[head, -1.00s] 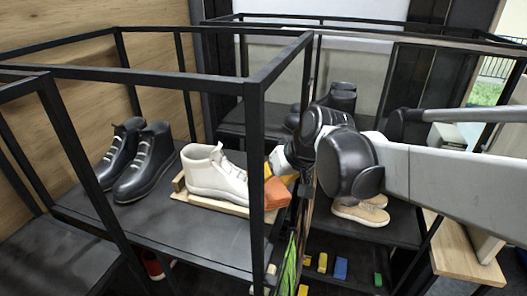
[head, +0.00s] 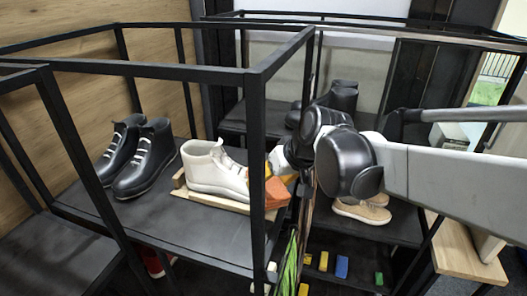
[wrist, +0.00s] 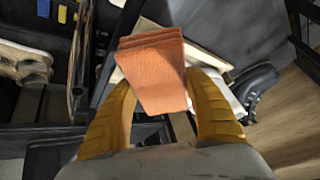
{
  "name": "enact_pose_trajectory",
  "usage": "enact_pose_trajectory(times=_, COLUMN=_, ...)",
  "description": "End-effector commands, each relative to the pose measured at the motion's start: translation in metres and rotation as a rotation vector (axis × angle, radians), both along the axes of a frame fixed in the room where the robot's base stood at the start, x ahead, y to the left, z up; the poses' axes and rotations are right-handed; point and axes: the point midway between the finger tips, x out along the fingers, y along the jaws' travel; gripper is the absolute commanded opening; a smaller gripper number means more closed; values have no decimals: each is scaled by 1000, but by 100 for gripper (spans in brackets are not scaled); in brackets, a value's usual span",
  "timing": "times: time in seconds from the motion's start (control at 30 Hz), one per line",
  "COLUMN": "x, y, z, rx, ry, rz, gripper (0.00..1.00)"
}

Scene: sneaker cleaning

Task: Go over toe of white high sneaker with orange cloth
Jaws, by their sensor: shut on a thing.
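The white high sneaker (head: 212,172) stands on a wooden board (head: 222,203) on a dark shelf, its toe pointing right. My gripper (head: 281,172) is at the toe end, with yellow fingers shut on the folded orange cloth (head: 275,194). The cloth is right by the toe; a black frame post hides part of it, and I cannot tell if they touch. In the wrist view the cloth (wrist: 155,75) sticks out between the fingers of my gripper (wrist: 162,100). The cloth covers most of the sneaker there, with only pale parts showing beside it.
A pair of black high shoes (head: 143,160) stands left of the sneaker. A black frame post (head: 257,150) rises in front of the toe and cloth. Beige shoes (head: 362,208) stand on another shelf at right. Small yellow and blue blocks (head: 341,267) lie lower down.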

Motion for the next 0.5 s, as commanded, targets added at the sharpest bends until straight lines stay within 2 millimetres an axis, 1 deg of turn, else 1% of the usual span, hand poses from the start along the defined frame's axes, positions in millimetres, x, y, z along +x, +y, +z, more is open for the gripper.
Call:
enact_pose_trajectory(times=0.17, x=0, y=1, z=-4, rx=0, ry=0, rz=0, gripper=25)
enact_pose_trajectory(times=0.33, x=2, y=0, z=-4, rx=0, ry=0, rz=0, gripper=25)
enact_pose_trajectory(times=0.5, x=14, y=-3, z=-4, rx=0, ry=-1, rz=-2, gripper=25)
